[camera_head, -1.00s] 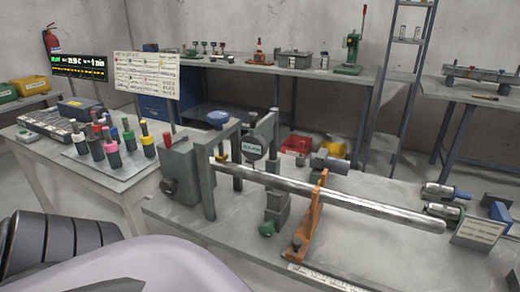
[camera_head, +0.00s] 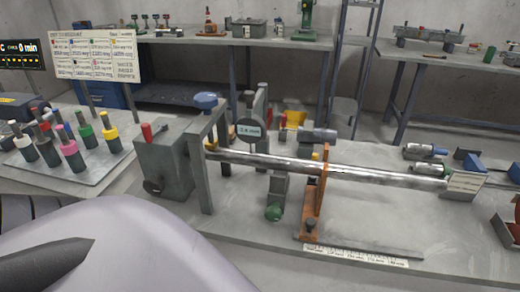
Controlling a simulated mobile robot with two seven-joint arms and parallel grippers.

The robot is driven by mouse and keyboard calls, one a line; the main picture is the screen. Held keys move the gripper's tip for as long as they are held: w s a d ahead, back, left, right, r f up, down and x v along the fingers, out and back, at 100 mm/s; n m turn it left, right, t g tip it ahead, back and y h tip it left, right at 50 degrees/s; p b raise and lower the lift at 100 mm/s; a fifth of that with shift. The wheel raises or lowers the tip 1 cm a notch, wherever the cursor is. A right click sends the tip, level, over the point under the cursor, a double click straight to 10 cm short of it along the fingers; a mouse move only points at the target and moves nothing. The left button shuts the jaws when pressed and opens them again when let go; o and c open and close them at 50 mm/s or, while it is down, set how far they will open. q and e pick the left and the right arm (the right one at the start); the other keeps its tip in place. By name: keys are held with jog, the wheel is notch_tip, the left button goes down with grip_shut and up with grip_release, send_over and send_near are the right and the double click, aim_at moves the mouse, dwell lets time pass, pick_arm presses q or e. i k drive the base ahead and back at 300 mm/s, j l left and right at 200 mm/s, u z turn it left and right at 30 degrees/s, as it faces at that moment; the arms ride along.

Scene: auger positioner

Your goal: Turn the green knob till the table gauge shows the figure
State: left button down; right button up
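The green knob (camera_head: 273,213) sits low at the front of a grey block under the long metal bar (camera_head: 330,167). The round table gauge (camera_head: 249,131) with a small display is mounted on the grey frame behind the bar; its figure is too small to read surely. A large pale rounded part of my own body fills the lower left, with a dark pointed part over it. Neither gripper's fingertips can be made out, and nothing of mine touches the knob.
A white scale strip (camera_head: 355,256) lies along the front edge. Colored bottles (camera_head: 69,153) stand on the left table.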

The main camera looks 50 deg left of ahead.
aim_at(273, 213)
jog(key=k+j, duration=0.15)
jog(key=j, duration=0.25)
jog(key=k+j, duration=0.1)
jog(key=j, duration=0.25)
jog(key=k+j, duration=0.15)
jog(key=j, duration=0.25)
jog(key=k+j+z, duration=0.1)
jog(key=j, duration=0.25)
